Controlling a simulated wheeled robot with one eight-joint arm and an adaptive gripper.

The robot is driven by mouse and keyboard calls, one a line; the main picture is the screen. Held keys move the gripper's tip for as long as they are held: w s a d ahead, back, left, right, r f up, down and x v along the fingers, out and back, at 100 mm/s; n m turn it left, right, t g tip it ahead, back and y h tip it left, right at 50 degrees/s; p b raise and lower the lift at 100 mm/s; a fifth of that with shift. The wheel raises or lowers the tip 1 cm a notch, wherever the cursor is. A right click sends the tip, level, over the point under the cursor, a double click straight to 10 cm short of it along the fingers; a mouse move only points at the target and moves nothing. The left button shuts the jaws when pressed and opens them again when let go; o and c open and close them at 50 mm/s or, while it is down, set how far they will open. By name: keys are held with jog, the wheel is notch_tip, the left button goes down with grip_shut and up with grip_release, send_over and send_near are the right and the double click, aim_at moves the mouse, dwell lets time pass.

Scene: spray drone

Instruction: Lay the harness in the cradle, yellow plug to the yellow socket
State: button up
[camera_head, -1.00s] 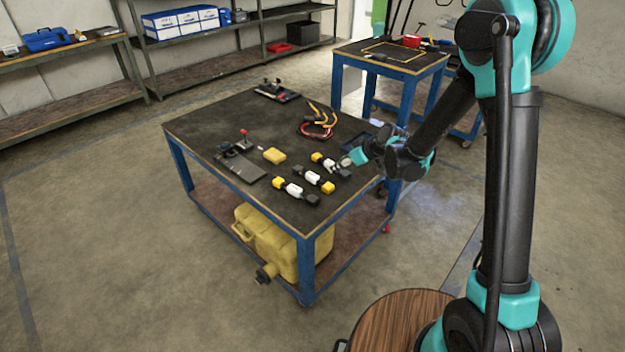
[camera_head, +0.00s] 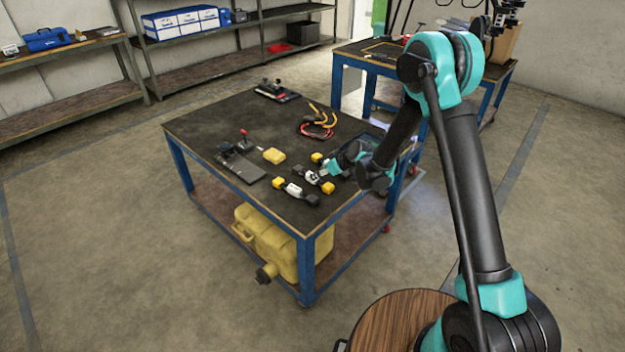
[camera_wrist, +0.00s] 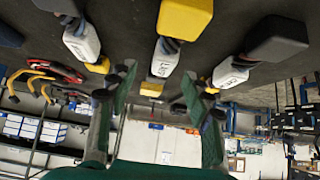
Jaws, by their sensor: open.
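Three short white-bodied pieces with a yellow end and a dark end lie in a row on the dark table top (camera_head: 220,125). In the head view, the nearest piece (camera_head: 294,190) has yellow at left; the middle piece (camera_head: 311,177) has yellow (camera_head: 328,187) at right; the farthest shows its yellow end (camera_head: 316,158), the rest hidden by my arm. My gripper (camera_head: 324,173) is open at the middle piece. In the wrist view, the middle piece's white body (camera_wrist: 165,60) is ahead of the parted fingers (camera_wrist: 157,85). No cradle or socket can be told for sure.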

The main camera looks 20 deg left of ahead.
jog(key=shift+x, duration=2.35)
jog(key=shift+s+a, duration=0.2)
jog(key=shift+c, duration=0.5)
grip_shut()
